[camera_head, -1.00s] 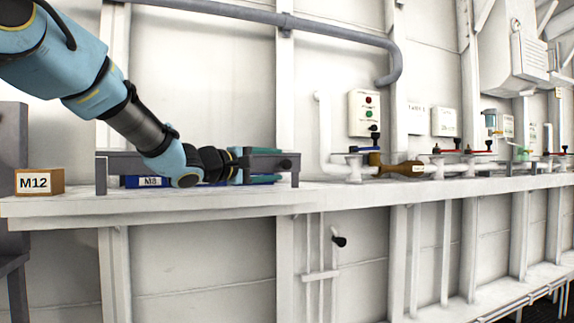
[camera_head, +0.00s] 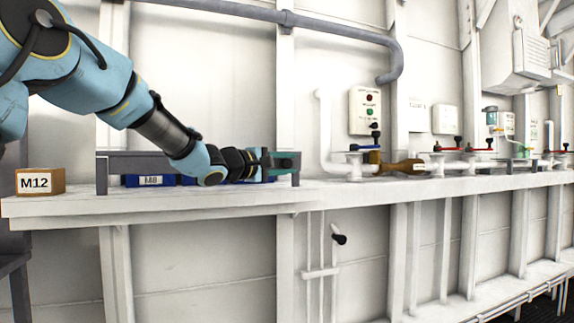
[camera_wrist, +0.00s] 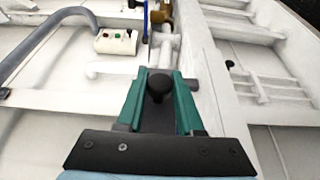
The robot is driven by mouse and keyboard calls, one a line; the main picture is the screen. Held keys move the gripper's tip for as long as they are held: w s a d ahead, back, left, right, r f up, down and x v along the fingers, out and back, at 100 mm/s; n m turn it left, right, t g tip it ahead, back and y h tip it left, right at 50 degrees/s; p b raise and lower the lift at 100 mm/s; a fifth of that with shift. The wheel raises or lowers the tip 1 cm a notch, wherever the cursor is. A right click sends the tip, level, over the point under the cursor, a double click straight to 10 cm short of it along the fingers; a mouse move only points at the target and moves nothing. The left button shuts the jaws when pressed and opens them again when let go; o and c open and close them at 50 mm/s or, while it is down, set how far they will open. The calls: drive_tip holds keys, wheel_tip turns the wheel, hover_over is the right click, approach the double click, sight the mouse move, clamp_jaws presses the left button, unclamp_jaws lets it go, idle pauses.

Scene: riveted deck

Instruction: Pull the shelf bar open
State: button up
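The grey shelf bar (camera_head: 135,163) runs level across the front of a low rack on the white bench, in front of a blue M8 bin (camera_head: 150,181). A black knob (camera_wrist: 159,86) sits at the bar's right end; in the head view my fingers hide it. My gripper (camera_head: 285,162) is at that end of the bar. In the wrist view its two teal fingers (camera_wrist: 160,92) stand apart, one on each side of the knob. They look open around it; whether either finger touches the knob is unclear.
An M12 box (camera_head: 40,181) stands on the bench (camera_head: 75,208) left of the rack. To the right, white pipes and valves (camera_head: 355,165) and a brown bottle-shaped item (camera_head: 402,167) line the bench. Bench surface between rack and pipes is clear.

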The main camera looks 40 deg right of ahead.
clamp_jaws()
idle(0.9)
